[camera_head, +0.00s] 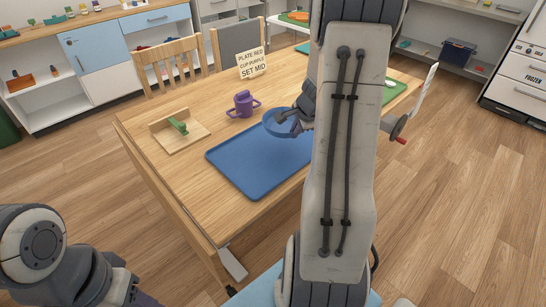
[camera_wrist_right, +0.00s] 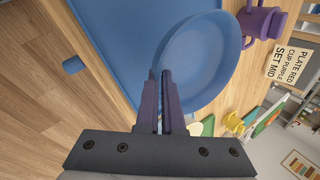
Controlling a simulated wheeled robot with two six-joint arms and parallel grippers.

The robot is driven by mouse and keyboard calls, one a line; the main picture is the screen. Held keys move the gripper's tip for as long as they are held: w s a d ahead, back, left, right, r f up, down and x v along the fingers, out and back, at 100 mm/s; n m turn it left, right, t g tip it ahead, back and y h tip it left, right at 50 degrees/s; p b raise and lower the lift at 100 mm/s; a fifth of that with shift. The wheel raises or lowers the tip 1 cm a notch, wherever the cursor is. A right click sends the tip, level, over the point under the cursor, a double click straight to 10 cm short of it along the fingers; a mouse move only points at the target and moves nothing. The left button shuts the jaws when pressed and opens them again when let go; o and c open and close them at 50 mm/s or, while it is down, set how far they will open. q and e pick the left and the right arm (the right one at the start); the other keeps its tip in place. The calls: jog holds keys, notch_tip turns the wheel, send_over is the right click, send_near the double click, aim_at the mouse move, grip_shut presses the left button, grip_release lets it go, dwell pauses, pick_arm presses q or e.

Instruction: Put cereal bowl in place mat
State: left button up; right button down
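The blue cereal bowl (camera_head: 275,125) is at the far edge of the blue place mat (camera_head: 240,171) on the wooden table. It also shows in the right wrist view (camera_wrist_right: 205,62), partly overlapping the mat (camera_wrist_right: 112,35). My right gripper (camera_head: 294,123) is at the bowl's right side. In the right wrist view its two fingers (camera_wrist_right: 165,98) are close together with the bowl's rim between them. Whether the bowl touches the mat or hangs above it is unclear. My right arm hides the mat's right part. My left gripper (camera_head: 128,291) is low at the left, its fingers mostly cut off.
A purple two-handled cup (camera_head: 243,104) stands behind the mat. A sign (camera_head: 252,64) stands at the back. A crank with a red handle (camera_head: 398,130) is at the table's right edge.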

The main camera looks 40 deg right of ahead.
jog(key=a+f, duration=0.1)
jog(key=a, duration=0.1)
jog(key=w+a+f+b, duration=0.1)
jog(key=a, duration=0.1)
jog(key=w+a+f+b, duration=0.1)
jog(key=a+f, duration=0.1)
jog(key=shift+w+a, duration=0.1)
jog(key=shift+a, duration=0.05)
notch_tip(320, 180, down, 4)
jog(key=b, duration=0.3)
jog(key=shift+b, duration=0.3)
jog(key=shift+f, duration=0.15)
jog(key=c, duration=1.1)
grip_release()
jog(key=shift+o, duration=0.2)
